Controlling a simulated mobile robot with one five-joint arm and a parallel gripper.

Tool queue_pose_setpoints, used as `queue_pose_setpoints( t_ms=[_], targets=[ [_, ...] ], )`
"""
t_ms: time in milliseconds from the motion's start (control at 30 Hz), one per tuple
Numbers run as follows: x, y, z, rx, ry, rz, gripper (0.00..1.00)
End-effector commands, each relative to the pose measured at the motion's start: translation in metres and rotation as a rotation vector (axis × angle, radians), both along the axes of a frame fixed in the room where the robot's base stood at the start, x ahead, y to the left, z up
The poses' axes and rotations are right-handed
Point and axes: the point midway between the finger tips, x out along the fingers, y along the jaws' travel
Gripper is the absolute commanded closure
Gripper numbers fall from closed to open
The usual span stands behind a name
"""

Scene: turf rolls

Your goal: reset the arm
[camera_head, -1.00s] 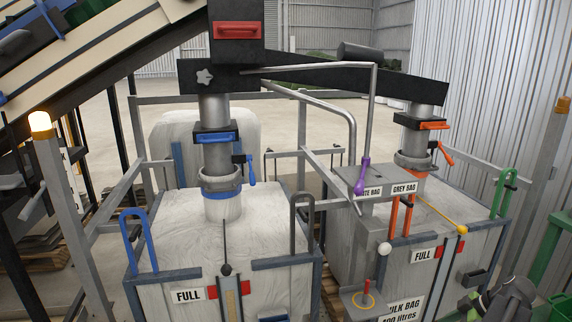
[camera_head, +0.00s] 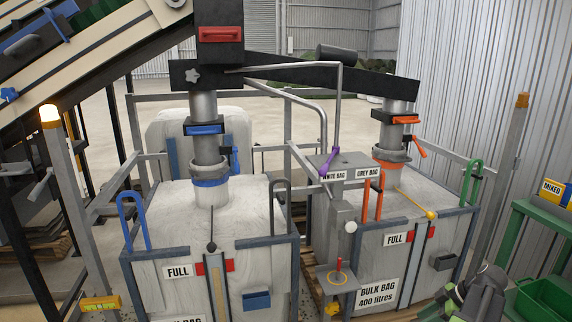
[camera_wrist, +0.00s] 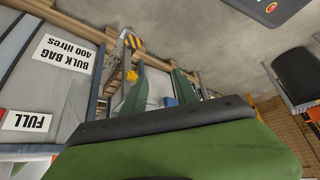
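My gripper (camera_wrist: 160,92) shows in the wrist view as two green fingers standing apart, with nothing between them that I can see held. The green and black body behind them fills the lower part of that view. In the head view my arm (camera_head: 482,296) shows only at the bottom right corner, folded low, in front of the right bag stand; its fingers are hard to make out there.
Two full bulk bags stand in frames: a left bag (camera_head: 160,215) under a blue-clamped spout and a right bag (camera_head: 410,208) under an orange-clamped one. A conveyor (camera_head: 90,45) slopes at upper left. A green rack (camera_head: 515,235) stands at right. Open concrete floor lies behind.

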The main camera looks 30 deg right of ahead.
Motion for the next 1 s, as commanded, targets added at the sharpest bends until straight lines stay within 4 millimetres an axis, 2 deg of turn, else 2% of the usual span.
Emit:
queue_pose_setpoints(
  t_ms=[267,367,433,467,567,600,667,700,800,900,1000],
  targets=[
    [0.085,0.055,0.000,0.000,0.000,0.171,0.65],
    [0.123,0.088,-0.001,-0.002,0.005,0.258,0.65],
    [0.153,0.121,-0.002,-0.006,0.013,0.335,0.65],
    [0.166,0.138,-0.002,-0.009,0.018,0.374,0.65],
    [0.213,0.209,-0.006,-0.025,0.046,0.516,0.65],
    [0.228,0.239,-0.008,-0.030,0.065,0.561,0.65],
    [0.247,0.286,-0.011,-0.041,0.102,0.613,0.65],
    [0.257,0.317,-0.013,-0.049,0.131,0.639,0.65],
    [0.273,0.391,-0.019,-0.074,0.212,0.666,0.65],
    [0.277,0.451,-0.024,-0.107,0.289,0.645,0.65],
    [0.275,0.499,-0.028,-0.146,0.358,0.588,0.65]
  ],
)
